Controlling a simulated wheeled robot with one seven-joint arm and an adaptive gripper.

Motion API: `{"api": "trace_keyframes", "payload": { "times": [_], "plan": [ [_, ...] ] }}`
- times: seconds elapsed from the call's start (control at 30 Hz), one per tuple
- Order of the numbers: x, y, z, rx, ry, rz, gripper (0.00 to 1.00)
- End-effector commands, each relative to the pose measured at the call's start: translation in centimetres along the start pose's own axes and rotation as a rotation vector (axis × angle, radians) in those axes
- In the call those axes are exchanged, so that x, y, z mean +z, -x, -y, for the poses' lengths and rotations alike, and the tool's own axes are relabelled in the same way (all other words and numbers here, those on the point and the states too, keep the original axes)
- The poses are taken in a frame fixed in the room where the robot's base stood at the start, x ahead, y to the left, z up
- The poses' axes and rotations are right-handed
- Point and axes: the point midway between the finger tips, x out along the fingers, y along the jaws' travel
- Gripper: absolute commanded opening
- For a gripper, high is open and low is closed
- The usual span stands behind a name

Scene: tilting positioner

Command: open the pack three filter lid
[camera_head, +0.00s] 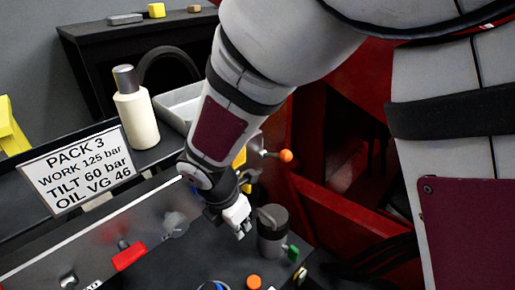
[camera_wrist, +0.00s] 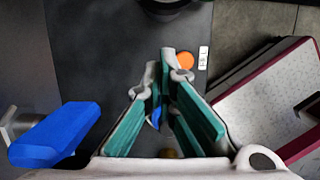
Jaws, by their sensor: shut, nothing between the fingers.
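A grey canister (camera_head: 272,240) with a dark rounded top (camera_head: 272,215) stands on the dark pack surface, just right of my gripper (camera_head: 240,230) in the head view. It looks like the filter with its lid on, but no label on it is readable. The "PACK 3" sign (camera_head: 80,168) stands to the left. In the wrist view my gripper (camera_wrist: 169,62) is shut and empty, its fingertips together over the dark surface. A dark round part (camera_wrist: 168,5) is cut off at the top edge there. I cannot tell whether the gripper touches the canister.
An orange knob (camera_head: 254,281) and a green part (camera_head: 293,253) are close by. A red lever (camera_head: 128,256) and grey handle (camera_head: 175,224) sit on the front panel. A blue handle (camera_wrist: 58,132) lies left in the wrist view. A cream bottle (camera_head: 136,115) stands behind.

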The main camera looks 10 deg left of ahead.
Motion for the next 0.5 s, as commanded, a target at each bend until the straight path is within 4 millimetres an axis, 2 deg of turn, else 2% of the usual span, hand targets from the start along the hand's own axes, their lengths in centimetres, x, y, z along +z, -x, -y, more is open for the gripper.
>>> {"api": "trace_keyframes", "payload": {
  "times": [0.03,0.2,0.3,0.5],
  "plan": [
    [-0.1,-1.4,0.0,-0.003,0.000,0.000,0.00],
    [-0.1,-4.6,0.0,-0.002,0.000,0.000,0.00],
    [1.6,-3.8,-0.1,0.003,-0.008,0.001,0.00],
    [3.4,-3.1,0.0,0.002,-0.005,0.001,0.00]
  ]
}}
